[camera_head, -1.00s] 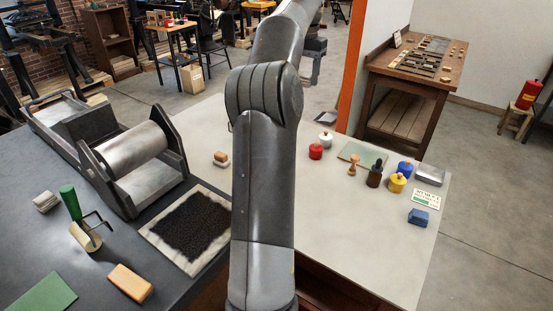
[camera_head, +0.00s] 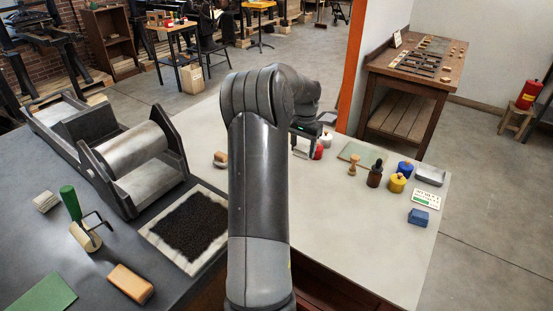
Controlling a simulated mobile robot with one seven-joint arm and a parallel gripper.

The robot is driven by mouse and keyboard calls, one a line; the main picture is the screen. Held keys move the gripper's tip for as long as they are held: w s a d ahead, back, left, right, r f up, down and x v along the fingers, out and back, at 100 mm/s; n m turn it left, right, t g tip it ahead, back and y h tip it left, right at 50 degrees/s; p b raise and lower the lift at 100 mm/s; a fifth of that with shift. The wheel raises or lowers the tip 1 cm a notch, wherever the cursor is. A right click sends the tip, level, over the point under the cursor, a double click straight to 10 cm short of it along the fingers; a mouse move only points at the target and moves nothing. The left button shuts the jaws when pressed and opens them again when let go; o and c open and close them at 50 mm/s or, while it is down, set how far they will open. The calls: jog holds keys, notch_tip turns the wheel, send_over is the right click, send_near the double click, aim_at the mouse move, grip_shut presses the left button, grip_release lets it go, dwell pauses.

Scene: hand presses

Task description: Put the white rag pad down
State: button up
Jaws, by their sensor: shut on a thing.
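My gripper (camera_head: 302,150) hangs over the pale tabletop (camera_head: 390,230) right of centre, beside the red jar (camera_head: 318,152), which it partly covers. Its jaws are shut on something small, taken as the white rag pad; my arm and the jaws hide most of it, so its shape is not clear. The gripper points down, and I cannot tell whether the held thing touches the table.
A small block (camera_head: 221,159) lies left of my arm. The front right tabletop is clear.

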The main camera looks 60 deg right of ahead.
jog(key=w+f, duration=0.2)
jog(key=w, duration=0.1)
jog(key=w+a+f, duration=0.1)
jog(key=w+f, duration=0.2)
jog(key=w, duration=0.1)
jog(key=w+f, duration=0.3)
jog(key=w, duration=0.1)
jog(key=shift+w+a+f, duration=0.15)
jog(key=shift+w+f, duration=0.15)
jog(key=shift+f, duration=1.95)
jog(key=shift+f, duration=0.15)
jog(key=o, duration=1)
jog(key=shift+c, duration=0.2)
